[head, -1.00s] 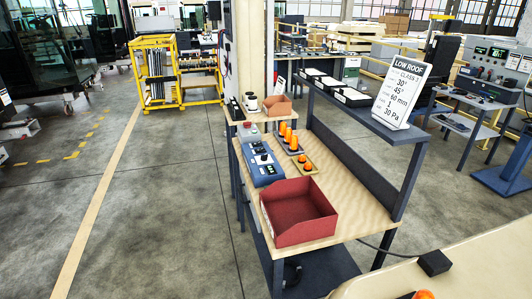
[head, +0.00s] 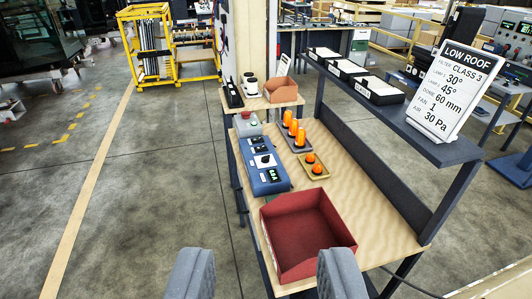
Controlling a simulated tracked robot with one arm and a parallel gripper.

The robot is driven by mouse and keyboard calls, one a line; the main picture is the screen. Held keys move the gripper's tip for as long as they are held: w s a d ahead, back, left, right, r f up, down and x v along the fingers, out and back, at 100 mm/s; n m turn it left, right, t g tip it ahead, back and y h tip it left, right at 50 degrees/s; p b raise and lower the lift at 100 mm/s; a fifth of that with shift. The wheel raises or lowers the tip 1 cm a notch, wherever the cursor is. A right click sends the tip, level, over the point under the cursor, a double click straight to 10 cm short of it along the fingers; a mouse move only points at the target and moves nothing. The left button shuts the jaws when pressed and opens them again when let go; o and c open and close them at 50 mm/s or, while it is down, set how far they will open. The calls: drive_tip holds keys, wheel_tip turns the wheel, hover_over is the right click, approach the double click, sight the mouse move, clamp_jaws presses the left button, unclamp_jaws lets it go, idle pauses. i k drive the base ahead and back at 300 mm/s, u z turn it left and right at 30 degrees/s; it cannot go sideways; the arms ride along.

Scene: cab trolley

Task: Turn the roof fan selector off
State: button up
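A blue control box (head: 263,165) lies on the wooden bench top (head: 350,185), left of its middle. It has dark and white panels, a small green-lit display (head: 272,175) and a knob-like part (head: 265,159) near its middle. Which part is the roof fan selector, and its setting, is too small to tell. My gripper (head: 264,274) shows at the bottom edge, its two grey fingers wide apart with nothing between them. It is apart from the box, nearer to the camera.
A red open bin (head: 305,225) stands at the bench's near end. Orange beacons (head: 294,130) stand on trays right of the box. A grey box (head: 247,124) with a red button lies behind it. A raised shelf (head: 400,115) carries a LOW ROOF sign (head: 452,85) reading FAN 1. Floor at left is clear.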

sight(265, 158)
drive_tip(key=k, duration=0.65)
drive_tip(key=u, duration=0.45)
drive_tip(key=i, duration=1)
drive_tip(key=u, duration=0.55)
drive_tip(key=i, duration=1.35)
drive_tip(key=z, duration=0.65)
drive_tip(key=i, duration=1)
drive_tip(key=z, duration=1.05)
drive_tip(key=i, duration=0.4)
drive_tip(key=z, duration=0.1)
drive_tip(key=k, duration=0.7)
drive_tip(key=z, duration=0.25)
